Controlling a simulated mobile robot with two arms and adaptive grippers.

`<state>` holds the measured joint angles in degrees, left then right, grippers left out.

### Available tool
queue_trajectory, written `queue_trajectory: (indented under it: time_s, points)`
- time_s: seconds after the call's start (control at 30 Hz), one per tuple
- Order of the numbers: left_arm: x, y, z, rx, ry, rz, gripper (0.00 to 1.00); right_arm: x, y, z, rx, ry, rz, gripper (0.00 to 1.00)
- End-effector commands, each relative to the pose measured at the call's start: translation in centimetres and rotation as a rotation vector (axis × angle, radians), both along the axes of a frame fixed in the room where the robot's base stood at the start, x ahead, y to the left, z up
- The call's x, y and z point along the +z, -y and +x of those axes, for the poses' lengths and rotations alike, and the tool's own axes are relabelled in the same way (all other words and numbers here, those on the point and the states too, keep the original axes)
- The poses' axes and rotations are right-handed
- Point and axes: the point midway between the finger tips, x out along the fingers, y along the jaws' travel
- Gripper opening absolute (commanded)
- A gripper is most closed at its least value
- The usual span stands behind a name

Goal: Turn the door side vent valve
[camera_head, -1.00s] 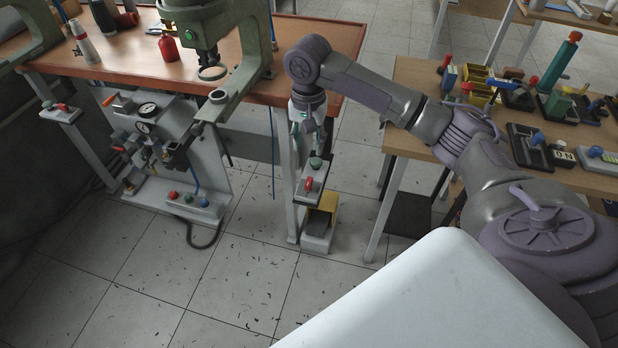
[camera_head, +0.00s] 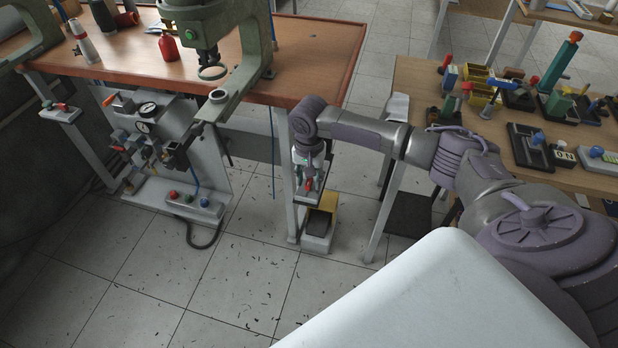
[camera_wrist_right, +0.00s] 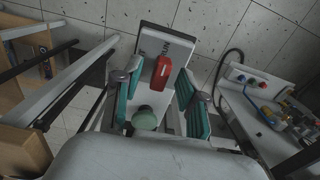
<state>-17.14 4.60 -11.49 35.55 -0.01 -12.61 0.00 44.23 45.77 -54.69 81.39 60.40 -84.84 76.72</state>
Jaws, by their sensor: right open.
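A small valve panel (camera_wrist_right: 178,42) on the table's right front leg carries a red lever handle (camera_wrist_right: 161,70) and a green knob (camera_wrist_right: 145,117). Part of a label, seemingly "RUN", shows beside the lever. In the head view the red handle (camera_head: 309,184) shows low at my right gripper (camera_head: 305,178). In the wrist view my right gripper (camera_wrist_right: 157,85) is open, its teal finger pads on either side of the lever, with gaps visible. Contact cannot be seen. A similar panel with a red lever (camera_head: 62,107) is on the left leg. My left gripper is not in view.
A pedal with a yellow guard (camera_head: 328,203) stands on the floor below the panel. The wooden tabletop (camera_head: 318,60) is above and behind my gripper. A gauge unit (camera_head: 150,125) hangs to the left. A second table (camera_head: 412,78) stands at the right.

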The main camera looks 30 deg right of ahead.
Motion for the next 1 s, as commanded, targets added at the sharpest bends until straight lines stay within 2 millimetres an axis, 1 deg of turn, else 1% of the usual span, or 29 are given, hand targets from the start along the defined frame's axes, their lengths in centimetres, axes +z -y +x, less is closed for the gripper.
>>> queue_trajectory:
  time_s: [0.2, 0.27, 0.3, 0.47, 0.77, 0.87, 1.0]
  points:
    - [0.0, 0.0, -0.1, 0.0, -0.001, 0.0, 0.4, 0.0, 0.0, 0.0, 0.0, 0.0, 0.0, 0.42]
    - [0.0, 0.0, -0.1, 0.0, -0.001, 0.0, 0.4, 0.0, 0.0, 0.0, 0.0, 0.0, 0.0, 0.33]
    - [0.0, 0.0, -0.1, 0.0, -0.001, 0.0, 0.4, 0.0, 0.0, 0.0, 0.0, 0.0, 0.0, 0.27]
    - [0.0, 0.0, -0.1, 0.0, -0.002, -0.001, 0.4, 0.0, 0.0, 0.0, 0.0, 0.0, 0.0, 0.0]
    - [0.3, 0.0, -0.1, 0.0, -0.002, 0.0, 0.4, 0.1, 0.0, 0.0, 0.01, 0.0, 0.0, 0.0]
    - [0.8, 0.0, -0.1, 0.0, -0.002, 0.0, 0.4, 0.2, 0.0, 0.0, 0.035, 0.0, 0.0, 0.0]
    - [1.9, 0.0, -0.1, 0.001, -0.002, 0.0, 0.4, 0.4, 0.0, 0.0, 0.098, -0.001, 0.001, 0.0]
